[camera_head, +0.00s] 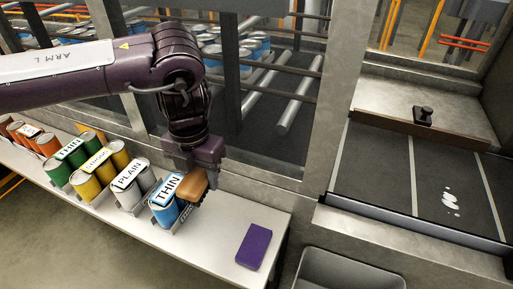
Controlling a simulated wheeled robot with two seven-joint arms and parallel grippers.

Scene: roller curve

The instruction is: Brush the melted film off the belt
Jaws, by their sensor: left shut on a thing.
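White marks (450,202), which look like the melted film, lie on the dark belt (380,170) at the right. My left gripper (195,176) points down over the white shelf and is shut on a tan block-shaped thing, which looks like the brush (192,186). The brush is beside the blue can labelled THIN (165,213) and partly overlaps it in the picture; I cannot tell whether they touch. The belt is well to the right of the gripper. My right gripper is not in view.
A white shelf (215,245) holds grey cans labelled PLAIN (135,195), other coloured cans and a purple block (253,246). A grey post (340,95) stands between gripper and belt. A black knobbed thing (423,115) sits behind the belt. A grey bin (345,270) is below.

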